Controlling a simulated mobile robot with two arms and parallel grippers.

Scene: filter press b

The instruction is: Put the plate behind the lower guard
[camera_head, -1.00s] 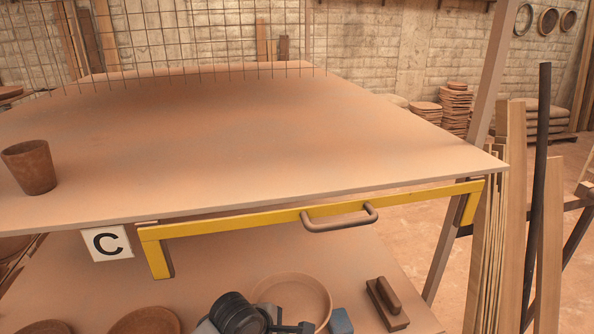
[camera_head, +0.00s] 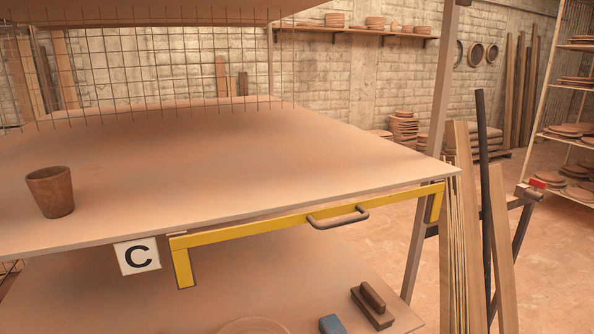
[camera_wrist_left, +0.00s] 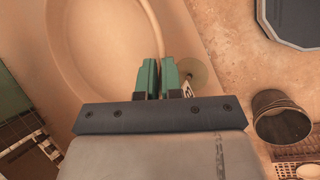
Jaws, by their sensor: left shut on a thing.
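The plate (camera_wrist_left: 100,40) is tan and fills much of the upper left of the left wrist view. My left gripper (camera_wrist_left: 160,72), with green finger pads, is shut on its rim. In the head view a pale round rim, likely this plate (camera_head: 252,327), just shows at the bottom edge; my left gripper is out of that view. The lower guard is a yellow bar (camera_head: 250,229) with a brown handle (camera_head: 338,217) and bent-down ends, under the front edge of the upper board. My right gripper is in neither view.
A brown cup (camera_head: 50,191) stands on the upper board (camera_head: 250,150). A white sign "C" (camera_head: 138,257) hangs at the front edge. A wooden float (camera_head: 372,306) and a blue block (camera_head: 332,324) lie on the lower board. Upright planks (camera_head: 460,230) stand at right. The left wrist view shows a dark bucket (camera_wrist_left: 280,118).

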